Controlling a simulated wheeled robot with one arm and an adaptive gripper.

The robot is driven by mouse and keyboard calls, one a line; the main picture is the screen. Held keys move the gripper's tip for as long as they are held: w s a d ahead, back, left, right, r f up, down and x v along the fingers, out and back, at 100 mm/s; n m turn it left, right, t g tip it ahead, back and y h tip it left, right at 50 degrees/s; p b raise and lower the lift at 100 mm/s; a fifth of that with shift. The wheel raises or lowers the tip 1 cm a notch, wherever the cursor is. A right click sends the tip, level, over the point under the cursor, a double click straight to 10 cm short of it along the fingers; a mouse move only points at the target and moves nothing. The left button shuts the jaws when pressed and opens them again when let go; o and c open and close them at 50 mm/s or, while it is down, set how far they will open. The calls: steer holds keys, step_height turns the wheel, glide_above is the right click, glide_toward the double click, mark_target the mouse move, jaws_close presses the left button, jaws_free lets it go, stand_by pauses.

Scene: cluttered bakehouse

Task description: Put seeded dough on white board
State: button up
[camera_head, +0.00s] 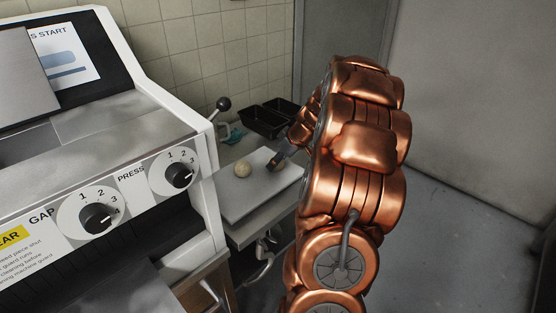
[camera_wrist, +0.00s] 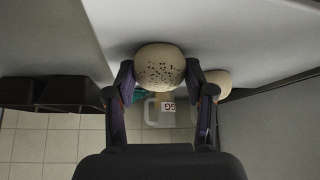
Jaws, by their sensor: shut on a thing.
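The seeded dough (camera_wrist: 160,66) is a pale ball with dark specks. In the wrist view it sits between the two fingers of my gripper (camera_wrist: 160,84), which is shut on it. The white board (camera_head: 245,205) lies on the counter in the head view; it also fills the upper part of the wrist view (camera_wrist: 240,28). My gripper (camera_head: 280,163) is over the board's far right part, with the seeded dough (camera_head: 276,167) low at the board's surface; I cannot tell if they touch. A plain dough ball (camera_head: 242,169) rests on the board to the left.
Black pans (camera_head: 268,118) stand behind the board against the tiled wall. A teal-handled item (camera_head: 232,135) lies beside them. A large machine with knobs (camera_head: 97,217) and a lever (camera_head: 223,104) stands close on the left. The board's front part is clear.

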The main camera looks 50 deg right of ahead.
steer(key=shift+f, duration=0.15)
steer(key=o, duration=0.9)
steer(key=shift+c, duration=0.2)
steer(key=shift+r, duration=0.3)
steer(key=b+v, duration=0.2)
steer(key=v, duration=1)
